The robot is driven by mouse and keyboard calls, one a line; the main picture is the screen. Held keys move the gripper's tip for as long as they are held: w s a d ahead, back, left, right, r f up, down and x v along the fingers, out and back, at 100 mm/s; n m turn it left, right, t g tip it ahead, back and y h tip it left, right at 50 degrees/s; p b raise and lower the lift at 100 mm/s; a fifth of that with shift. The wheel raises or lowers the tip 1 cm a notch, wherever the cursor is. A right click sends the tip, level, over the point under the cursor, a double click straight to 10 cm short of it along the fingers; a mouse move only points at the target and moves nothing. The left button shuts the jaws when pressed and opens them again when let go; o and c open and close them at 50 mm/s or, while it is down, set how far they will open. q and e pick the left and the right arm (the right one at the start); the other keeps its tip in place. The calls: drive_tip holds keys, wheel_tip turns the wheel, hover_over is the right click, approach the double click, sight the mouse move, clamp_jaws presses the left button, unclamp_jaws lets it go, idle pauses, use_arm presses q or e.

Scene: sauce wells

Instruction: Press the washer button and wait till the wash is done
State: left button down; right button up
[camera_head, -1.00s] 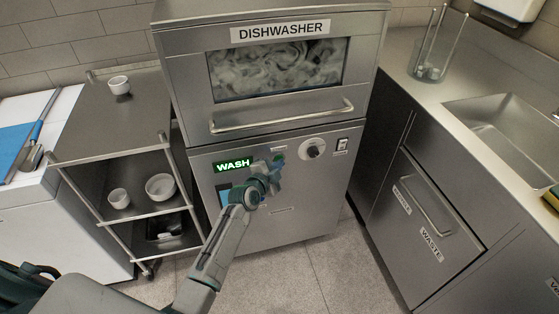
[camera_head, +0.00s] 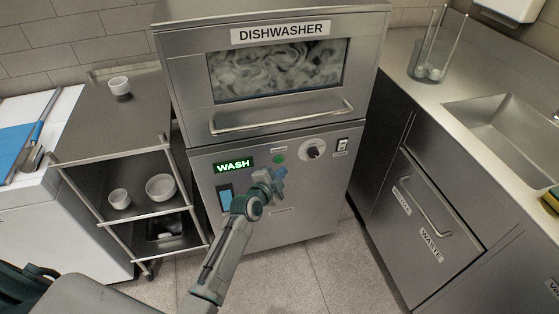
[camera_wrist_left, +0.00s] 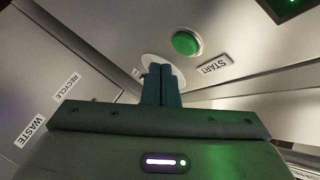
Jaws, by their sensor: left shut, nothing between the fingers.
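The dishwasher (camera_head: 200,118) stands in the middle, its door shut, with swirling grey-white suds behind its window (camera_head: 277,70). Its display (camera_head: 234,165) glows green and reads WASH. The round green button (camera_head: 279,159) is on the front panel; in the left wrist view the green button (camera_wrist_left: 186,43) shows beside a START label (camera_wrist_left: 214,66). My left gripper (camera_head: 280,173) is shut and empty, just below the button in the head view. In the left wrist view its fingertips (camera_wrist_left: 161,70) are apart from the button. My right gripper is not in view.
A wire-railed steel cart (camera_head: 110,215) with white bowls (camera_head: 160,187) stands to the left. A counter with a sink (camera_head: 510,110) and a drawer labelled WASTE (camera_head: 432,244) is to the right. A dial (camera_head: 313,149) and a switch (camera_head: 342,146) are right of the button.

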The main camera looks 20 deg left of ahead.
use_arm(q)
drive_tip(key=s+d, duration=0.2)
drive_tip(key=s, duration=0.1)
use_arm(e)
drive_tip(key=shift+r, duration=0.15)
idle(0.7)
